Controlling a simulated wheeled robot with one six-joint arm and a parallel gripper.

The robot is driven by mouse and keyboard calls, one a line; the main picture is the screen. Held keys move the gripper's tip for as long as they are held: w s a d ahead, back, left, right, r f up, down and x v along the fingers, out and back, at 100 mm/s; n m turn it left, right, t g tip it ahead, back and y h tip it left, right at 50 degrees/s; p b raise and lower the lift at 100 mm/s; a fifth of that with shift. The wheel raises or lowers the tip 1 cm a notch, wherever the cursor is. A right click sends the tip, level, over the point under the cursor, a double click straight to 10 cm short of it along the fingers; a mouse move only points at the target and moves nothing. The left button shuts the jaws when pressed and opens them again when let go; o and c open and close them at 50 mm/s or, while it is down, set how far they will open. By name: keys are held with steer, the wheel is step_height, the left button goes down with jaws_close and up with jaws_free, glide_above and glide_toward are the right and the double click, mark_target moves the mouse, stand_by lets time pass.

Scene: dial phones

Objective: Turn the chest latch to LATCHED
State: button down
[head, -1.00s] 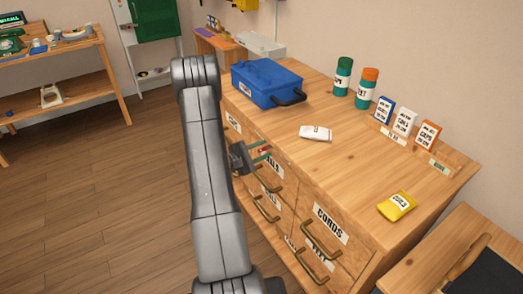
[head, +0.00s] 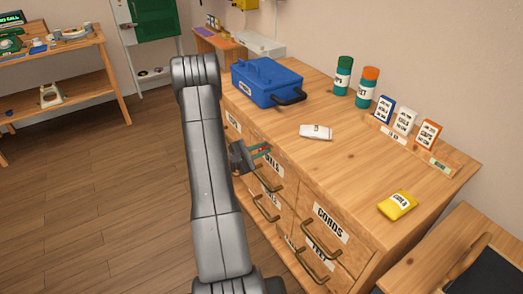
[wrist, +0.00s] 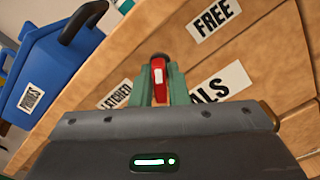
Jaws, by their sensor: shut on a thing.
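The chest latch (wrist: 158,78) is a red knob with a white mark on the front of the wooden chest, seen in the wrist view. My gripper (wrist: 160,92) has its green fingers closed on either side of the latch. In the wrist view a FREE label (wrist: 213,18) is up and right of the latch, and a partly hidden LATCHED label (wrist: 117,95) is to its left. In the head view my gripper (head: 258,154) is at the upper drawer front, and its fingers hide most of the latch there.
A blue toolbox (head: 266,83) stands on the chest top (head: 345,180) behind my gripper. A white packet (head: 316,132), a yellow packet (head: 397,205), two bottles and small boxes also lie or stand there. Drawer handles (head: 268,180) stick out near my gripper.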

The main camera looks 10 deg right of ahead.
steer(key=n, duration=0.8)
steer(key=n+p, duration=0.1)
steer(key=n, duration=0.3)
steer(key=shift+r+n+p, duration=0.1)
steer(key=shift+n+p, duration=0.2)
steer(key=shift+p, duration=0.05)
steer(key=shift+n+p, duration=0.65)
steer(key=shift+n, duration=1.15)
steer(key=c, duration=1.5)
jaws_free()
steer(key=shift+s+a, duration=0.1)
steer(key=v, duration=1.3)
steer(key=shift+a, duration=0.3)
